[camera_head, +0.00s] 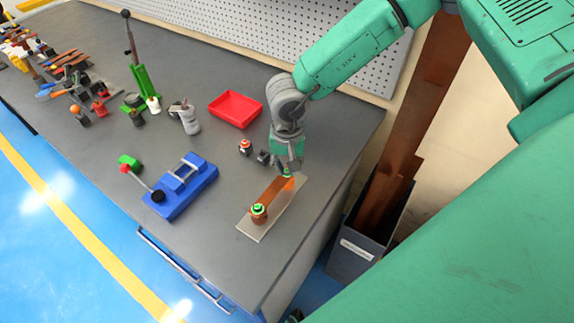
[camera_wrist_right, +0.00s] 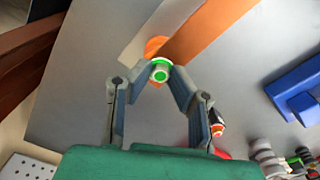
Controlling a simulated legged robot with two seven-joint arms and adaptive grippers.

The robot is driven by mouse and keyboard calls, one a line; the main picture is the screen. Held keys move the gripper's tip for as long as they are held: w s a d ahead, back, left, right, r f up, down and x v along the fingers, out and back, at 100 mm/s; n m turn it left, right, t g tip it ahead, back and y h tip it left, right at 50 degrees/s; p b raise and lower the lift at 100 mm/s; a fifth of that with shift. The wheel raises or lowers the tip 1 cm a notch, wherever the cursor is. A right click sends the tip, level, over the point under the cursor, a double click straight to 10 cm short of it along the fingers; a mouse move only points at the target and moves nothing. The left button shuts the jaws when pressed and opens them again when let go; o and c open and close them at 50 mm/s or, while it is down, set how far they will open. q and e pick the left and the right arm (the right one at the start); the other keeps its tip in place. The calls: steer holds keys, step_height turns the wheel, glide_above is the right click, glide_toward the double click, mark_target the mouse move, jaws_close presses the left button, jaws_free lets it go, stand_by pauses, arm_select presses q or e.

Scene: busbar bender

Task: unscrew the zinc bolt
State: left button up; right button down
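The orange copper busbar (camera_head: 271,191) lies on a pale plate (camera_head: 255,229) near the table's right end. A bolt (camera_head: 258,208) with a green ring stands at the near end of the bar. My right gripper (camera_head: 288,169) points down over the bar's far end and hides most of what is there. In the right wrist view, a bolt with a green ring (camera_wrist_right: 159,72) sits between the tips of my right gripper (camera_wrist_right: 161,67). I cannot tell whether the tips touch it. I cannot tell which bolt is zinc. My left gripper is not in view.
A blue bending tool (camera_head: 182,187) and a red tray (camera_head: 236,108) stand left of the bar. Small parts (camera_head: 246,147) lie just left of my right gripper. A dark bin (camera_head: 357,240) with brown bars stands off the table's right edge. Clear grey tabletop lies around the plate.

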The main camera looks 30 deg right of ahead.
steer(key=n+p, duration=0.1)
steer(key=p, duration=0.1)
steer(key=n+p, duration=0.2)
steer(key=shift+r+n+p, duration=0.2)
steer(key=shift+n+p, duration=0.1)
steer(key=shift+f+n+b, duration=0.25)
steer(key=shift+n+b, duration=0.1)
steer(key=shift+n, duration=0.65)
steer(key=n, duration=0.5)
steer(key=shift+a+n, duration=0.1)
steer(key=shift+n, duration=0.3)
steer(key=n, duration=0.6)
